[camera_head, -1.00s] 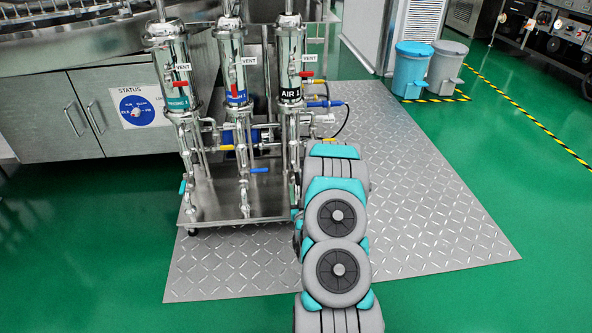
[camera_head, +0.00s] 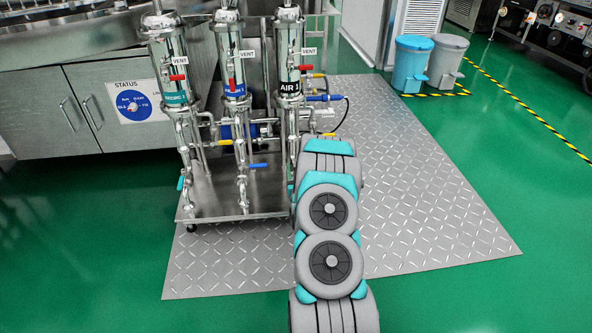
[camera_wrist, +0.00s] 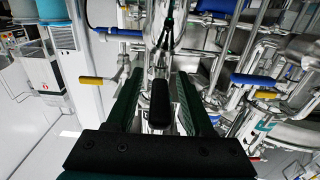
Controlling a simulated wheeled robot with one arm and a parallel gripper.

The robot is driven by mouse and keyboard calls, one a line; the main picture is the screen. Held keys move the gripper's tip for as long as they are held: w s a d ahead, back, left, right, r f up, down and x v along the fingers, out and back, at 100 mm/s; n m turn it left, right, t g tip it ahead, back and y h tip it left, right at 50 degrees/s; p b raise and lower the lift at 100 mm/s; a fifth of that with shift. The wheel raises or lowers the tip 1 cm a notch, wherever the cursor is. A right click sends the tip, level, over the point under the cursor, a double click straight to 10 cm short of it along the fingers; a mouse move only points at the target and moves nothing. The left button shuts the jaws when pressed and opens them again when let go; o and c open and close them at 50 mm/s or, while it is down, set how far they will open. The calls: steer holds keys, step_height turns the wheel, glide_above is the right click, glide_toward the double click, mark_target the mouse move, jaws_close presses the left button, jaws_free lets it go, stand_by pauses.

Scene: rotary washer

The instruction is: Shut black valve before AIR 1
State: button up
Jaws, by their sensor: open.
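The black valve handle (camera_wrist: 159,103) shows in the wrist view between the two dark green fingers of my gripper (camera_wrist: 160,88). The fingers are open, one on each side of it; I cannot tell whether either touches it. In the head view my arm hides the black handle and my gripper. The AIR 1 filter housing (camera_head: 289,45) stands as a shiny upright cylinder at the right of the rack, with its black AIR 1 label (camera_head: 290,87) facing me.
Blue (camera_wrist: 253,80) and yellow (camera_wrist: 91,81) valve handles flank my gripper in the wrist view. Two more filter housings stand left of AIR 1. The metal rack base (camera_head: 225,190) stands on a diamond-plate floor (camera_head: 430,210), clear to the right. Bins (camera_head: 411,65) stand behind.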

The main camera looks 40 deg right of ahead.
steer(key=shift+c, duration=0.3)
jaws_close()
stand_by(1.1)
